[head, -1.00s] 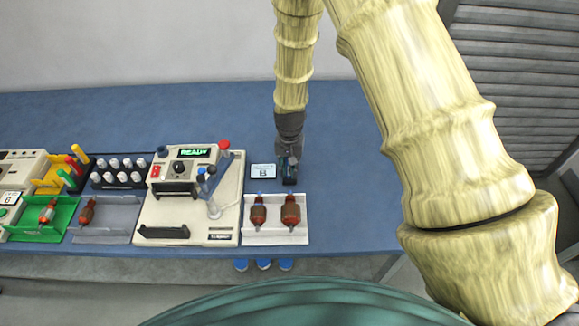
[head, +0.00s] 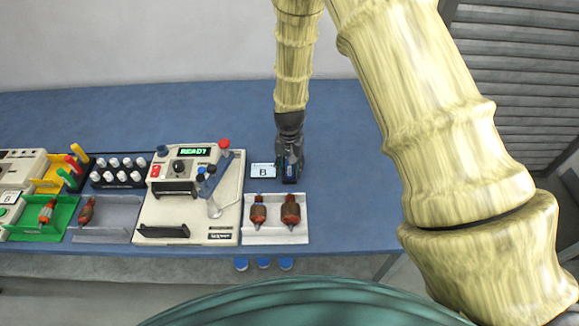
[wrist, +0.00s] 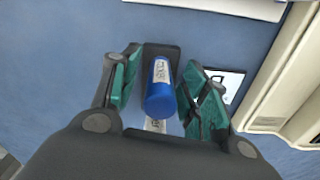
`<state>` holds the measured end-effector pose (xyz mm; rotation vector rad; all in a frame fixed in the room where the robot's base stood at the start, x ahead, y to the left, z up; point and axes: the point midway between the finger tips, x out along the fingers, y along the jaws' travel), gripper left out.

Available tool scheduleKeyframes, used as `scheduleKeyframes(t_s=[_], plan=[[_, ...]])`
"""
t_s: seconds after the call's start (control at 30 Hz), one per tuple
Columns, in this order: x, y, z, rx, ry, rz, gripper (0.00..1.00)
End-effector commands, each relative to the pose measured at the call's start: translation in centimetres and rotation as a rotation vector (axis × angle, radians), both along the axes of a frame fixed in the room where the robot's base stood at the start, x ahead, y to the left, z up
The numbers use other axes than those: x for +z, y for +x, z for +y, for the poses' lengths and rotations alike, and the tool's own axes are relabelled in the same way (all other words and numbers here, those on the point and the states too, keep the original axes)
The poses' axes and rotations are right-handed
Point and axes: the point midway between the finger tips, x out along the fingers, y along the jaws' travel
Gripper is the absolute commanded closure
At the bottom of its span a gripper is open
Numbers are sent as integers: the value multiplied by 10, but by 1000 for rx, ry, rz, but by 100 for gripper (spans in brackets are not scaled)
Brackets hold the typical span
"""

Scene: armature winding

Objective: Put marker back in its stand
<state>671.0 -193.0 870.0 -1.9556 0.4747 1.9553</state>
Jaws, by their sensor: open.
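The marker (wrist: 160,92) shows in the wrist view as a blue cylinder with a pale label, between my fingers. It stands against a black block (wrist: 164,52) that looks like its stand; how deep it sits is hidden. My gripper (wrist: 158,86) is open, with a green-padded finger on each side of the marker and a visible gap on both sides. In the head view my gripper (head: 291,168) points down over the blue table, right of the card marked B (head: 262,171), and mostly hides the marker and stand.
A white tray (head: 276,239) with two copper-wound armatures lies just in front of my gripper. The winding machine (head: 152,215) reading READY stands to the left. Farther left are a grey tray (head: 115,232), a green tray (head: 62,238) and a yellow rack (head: 48,187). The table right of my gripper is clear.

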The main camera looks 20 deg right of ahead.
Motion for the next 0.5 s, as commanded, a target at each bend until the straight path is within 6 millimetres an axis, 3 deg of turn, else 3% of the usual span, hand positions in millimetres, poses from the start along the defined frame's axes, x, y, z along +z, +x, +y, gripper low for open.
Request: scheduleKeyframes(t_s=[0.5], plan=[[70,1,0,0,0,-2,55]])
